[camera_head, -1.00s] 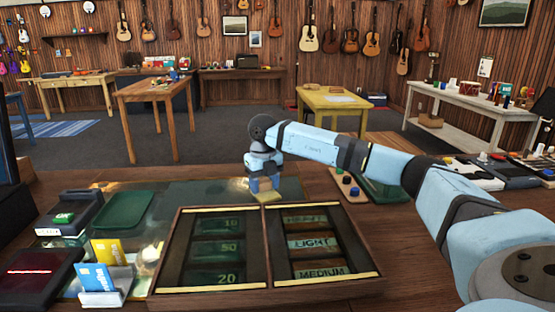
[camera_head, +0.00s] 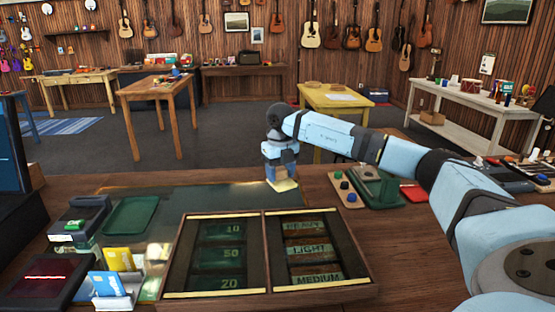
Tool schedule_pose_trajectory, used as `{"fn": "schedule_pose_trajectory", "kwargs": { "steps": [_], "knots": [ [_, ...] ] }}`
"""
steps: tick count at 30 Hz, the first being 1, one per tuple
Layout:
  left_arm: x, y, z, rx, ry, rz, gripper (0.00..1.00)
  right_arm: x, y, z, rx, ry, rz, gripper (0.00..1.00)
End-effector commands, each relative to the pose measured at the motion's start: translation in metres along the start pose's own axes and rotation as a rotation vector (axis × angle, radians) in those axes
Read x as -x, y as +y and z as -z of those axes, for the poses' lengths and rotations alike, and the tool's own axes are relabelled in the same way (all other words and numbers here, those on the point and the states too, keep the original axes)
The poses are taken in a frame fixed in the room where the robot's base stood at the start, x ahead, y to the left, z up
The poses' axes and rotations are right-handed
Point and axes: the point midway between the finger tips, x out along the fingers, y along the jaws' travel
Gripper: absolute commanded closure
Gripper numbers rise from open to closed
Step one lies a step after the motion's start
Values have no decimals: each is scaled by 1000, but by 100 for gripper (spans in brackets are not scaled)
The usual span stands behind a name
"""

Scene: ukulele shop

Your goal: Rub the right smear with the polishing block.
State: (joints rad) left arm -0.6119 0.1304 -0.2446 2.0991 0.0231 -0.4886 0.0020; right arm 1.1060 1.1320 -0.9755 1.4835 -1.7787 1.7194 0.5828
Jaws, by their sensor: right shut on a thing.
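My right gripper (camera_head: 281,170) points down over the back right of the dark green glass panel (camera_head: 200,197) set in the wooden counter. It is shut on the pale yellow polishing block (camera_head: 284,185), which is low, at or just above the surface near the panel's right edge. I cannot tell whether it touches. The right smear cannot be made out; the gripper and block may hide it. My left gripper is out of view.
A wooden case (camera_head: 267,295) with labelled compartments lies just in front of the block. A green tray (camera_head: 131,215), a card holder (camera_head: 112,302) and dark devices stand at left. A board with knobs (camera_head: 346,192) lies to the right.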

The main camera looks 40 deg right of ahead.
Motion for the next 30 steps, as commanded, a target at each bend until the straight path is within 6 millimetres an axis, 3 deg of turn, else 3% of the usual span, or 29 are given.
{"fn": "schedule_pose_trajectory", "kwargs": {
  "steps": [8, 30],
  "knots": [
    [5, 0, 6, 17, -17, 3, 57, 24, -8, 0, -1, 0, 0, 70],
    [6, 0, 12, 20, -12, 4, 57, 26, -3, 1, 52, 0, 0, 70]
  ]
}}
